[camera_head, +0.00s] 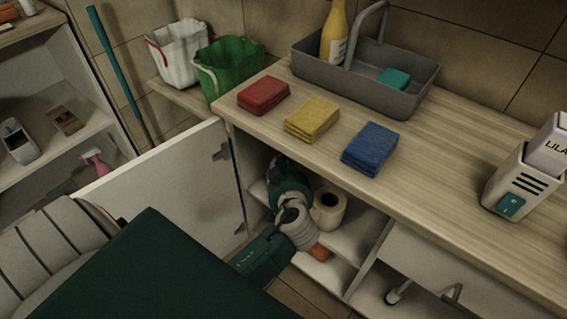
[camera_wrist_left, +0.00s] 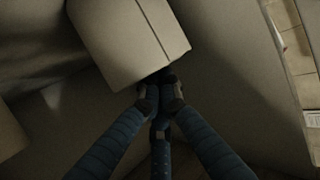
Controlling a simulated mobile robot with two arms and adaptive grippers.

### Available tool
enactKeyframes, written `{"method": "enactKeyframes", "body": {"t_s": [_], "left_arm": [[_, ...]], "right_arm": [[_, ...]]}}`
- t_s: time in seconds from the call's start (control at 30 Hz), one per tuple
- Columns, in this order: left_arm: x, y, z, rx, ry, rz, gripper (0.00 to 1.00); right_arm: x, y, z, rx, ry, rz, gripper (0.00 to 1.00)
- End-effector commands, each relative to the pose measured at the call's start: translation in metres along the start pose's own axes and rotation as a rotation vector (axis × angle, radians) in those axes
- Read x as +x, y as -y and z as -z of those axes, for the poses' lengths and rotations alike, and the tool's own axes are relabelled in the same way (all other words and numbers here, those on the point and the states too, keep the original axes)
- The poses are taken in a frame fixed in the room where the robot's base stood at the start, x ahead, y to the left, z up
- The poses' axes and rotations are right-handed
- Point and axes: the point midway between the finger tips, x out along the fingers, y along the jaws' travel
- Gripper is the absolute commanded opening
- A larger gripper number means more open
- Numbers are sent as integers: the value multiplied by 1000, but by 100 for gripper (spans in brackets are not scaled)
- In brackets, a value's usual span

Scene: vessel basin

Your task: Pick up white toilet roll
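The white toilet roll (camera_head: 328,210) stands upright on a shelf inside the cabinet under the counter, its core hole facing up. My left arm reaches into the cabinet, and its wrist part is just left of the roll. In the head view the left fingers are hidden. In the left wrist view my left gripper (camera_wrist_left: 160,96) shows dark blue fingers converging, their tips close together below a pale block-like shape (camera_wrist_left: 125,35). I cannot tell whether that shape is the roll, or whether the fingers are shut. My right gripper is out of view.
The open white cabinet door (camera_head: 180,180) stands left of the opening. An orange object (camera_head: 320,252) lies below the roll.

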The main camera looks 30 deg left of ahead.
Motion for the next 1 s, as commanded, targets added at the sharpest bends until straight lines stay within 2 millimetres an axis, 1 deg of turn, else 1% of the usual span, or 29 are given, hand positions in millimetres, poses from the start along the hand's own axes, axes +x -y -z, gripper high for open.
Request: {"method": "enactKeyframes", "body": {"t_s": [0.03,0.33,0.43,0.53,0.6,0.7,0.8,1.0], "left_arm": [[0,0,-3,1,5,0,0],[-3,0,-5,2,8,-1,0],[-16,-1,-13,3,13,-2,0],[-39,0,-23,1,17,-2,0],[-53,0,-29,2,17,-2,0],[-67,0,-33,1,16,-1,0],[-74,0,-34,2,13,0,0],[-75,0,-33,3,12,0,0]], "right_arm": [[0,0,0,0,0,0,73],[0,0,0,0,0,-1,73],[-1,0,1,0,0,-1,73],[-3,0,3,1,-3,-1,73],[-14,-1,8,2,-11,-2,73],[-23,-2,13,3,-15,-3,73],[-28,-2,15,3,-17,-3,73],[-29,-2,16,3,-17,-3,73]]}}
